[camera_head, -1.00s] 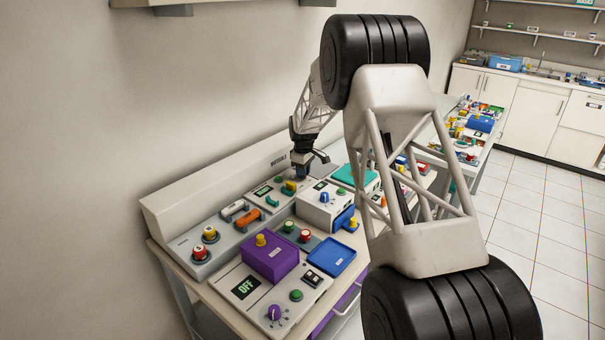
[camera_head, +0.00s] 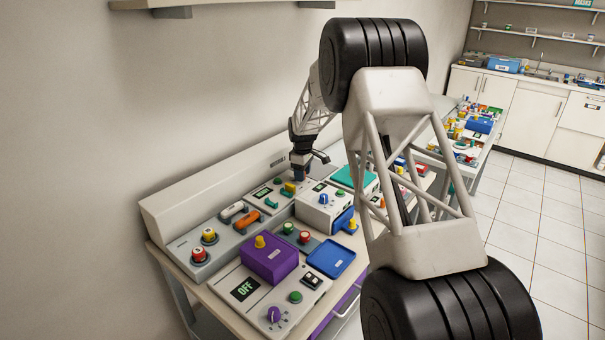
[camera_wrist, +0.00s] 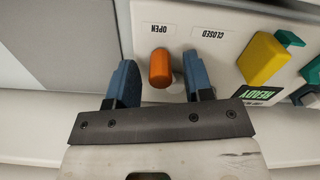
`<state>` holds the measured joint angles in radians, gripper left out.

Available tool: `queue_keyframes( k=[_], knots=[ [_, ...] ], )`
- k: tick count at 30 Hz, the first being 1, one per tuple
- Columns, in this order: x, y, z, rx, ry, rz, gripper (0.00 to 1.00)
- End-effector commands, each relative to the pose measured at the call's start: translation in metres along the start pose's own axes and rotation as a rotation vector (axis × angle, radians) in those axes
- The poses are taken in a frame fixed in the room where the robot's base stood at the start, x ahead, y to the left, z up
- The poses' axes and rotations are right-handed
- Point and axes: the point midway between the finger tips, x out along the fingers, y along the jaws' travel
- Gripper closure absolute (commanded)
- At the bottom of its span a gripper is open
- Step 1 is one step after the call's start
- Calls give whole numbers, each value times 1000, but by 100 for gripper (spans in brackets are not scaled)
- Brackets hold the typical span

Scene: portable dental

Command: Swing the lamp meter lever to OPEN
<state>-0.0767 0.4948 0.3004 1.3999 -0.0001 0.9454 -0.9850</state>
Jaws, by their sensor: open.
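An orange lever (camera_wrist: 160,68) stands out from a white panel in the wrist view. It is below the printed word OPEN (camera_wrist: 167,28), with the word CLOSED (camera_wrist: 208,34) to the right; both words appear upside down. My gripper (camera_wrist: 159,82) is open, with one blue finger on each side of the lever. A gap shows on the left, and a smaller one on the right; I cannot tell whether either finger touches it. In the head view my gripper (camera_head: 301,171) is low over the back of the bench, and this lever cannot be made out there.
Right of the lever are a yellow knob (camera_wrist: 262,60), a teal lever (camera_wrist: 290,38) and a READY display (camera_wrist: 264,95). In the head view, a white box with a blue knob (camera_head: 324,199) and a teal-topped box (camera_head: 352,177) stand close to my gripper. A backboard (camera_head: 215,188) runs behind.

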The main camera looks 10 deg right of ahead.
Motion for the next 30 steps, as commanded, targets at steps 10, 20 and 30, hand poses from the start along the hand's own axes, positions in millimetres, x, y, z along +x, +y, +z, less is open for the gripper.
queue_keyframes(
  k=[10,20,30],
  knots=[
    [-13,0,0,0,1,1,53],
    [-53,0,0,0,1,2,53],
    [-77,0,0,0,0,0,53]
  ],
)
